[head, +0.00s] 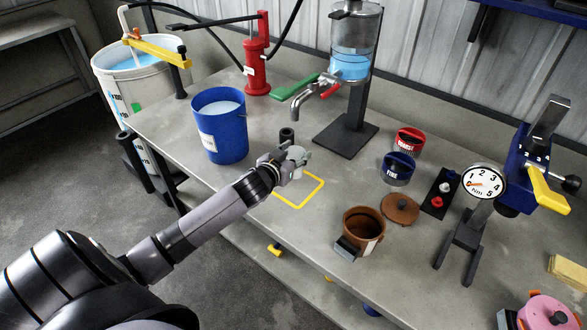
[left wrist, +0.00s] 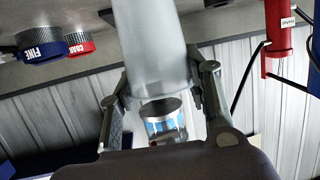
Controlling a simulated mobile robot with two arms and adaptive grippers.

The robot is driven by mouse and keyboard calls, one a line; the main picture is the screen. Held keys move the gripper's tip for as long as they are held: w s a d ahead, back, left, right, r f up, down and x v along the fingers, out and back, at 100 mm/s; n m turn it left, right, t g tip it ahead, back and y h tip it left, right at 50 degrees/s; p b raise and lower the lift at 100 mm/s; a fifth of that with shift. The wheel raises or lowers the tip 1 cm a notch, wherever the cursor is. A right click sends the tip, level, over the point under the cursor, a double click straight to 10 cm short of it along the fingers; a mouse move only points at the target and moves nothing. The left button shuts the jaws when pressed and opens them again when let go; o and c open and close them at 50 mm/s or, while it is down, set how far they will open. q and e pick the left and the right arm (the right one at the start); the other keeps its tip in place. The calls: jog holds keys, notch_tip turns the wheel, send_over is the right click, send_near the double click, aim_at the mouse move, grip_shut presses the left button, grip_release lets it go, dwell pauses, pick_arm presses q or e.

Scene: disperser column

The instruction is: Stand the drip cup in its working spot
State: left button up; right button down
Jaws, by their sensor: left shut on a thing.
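The drip cup is a pale translucent cup (left wrist: 152,45) that fills the middle of the left wrist view, between my two fingers. In the head view only a small whitish part of the cup (head: 298,154) shows at the end of my left arm. My left gripper (head: 291,164) is shut on it, over the bench near the yellow square outline (head: 298,207). I cannot tell whether the cup touches the bench. The tap (head: 303,102) of the clear tank (head: 351,62) is beyond the gripper, up and slightly right. My right gripper is not in view.
A blue bucket (head: 220,128) stands left of the gripper, and a small dark cylinder (head: 287,135) just behind it. The tank's dark base (head: 346,138) is to the right. A brown pot (head: 362,229) stands near the front edge. Red and blue containers (head: 397,168) are farther right.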

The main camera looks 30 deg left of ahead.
pick_arm(q)
jog(key=shift+f, duration=0.4)
notch_tip(320, 180, down, 3)
jog(key=shift+f, duration=0.4)
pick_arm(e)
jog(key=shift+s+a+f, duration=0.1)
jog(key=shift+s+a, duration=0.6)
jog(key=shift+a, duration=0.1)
pick_arm(q)
jog(key=shift+f, duration=0.15)
jog(key=o, duration=0.9)
jog(key=shift+o, duration=0.2)
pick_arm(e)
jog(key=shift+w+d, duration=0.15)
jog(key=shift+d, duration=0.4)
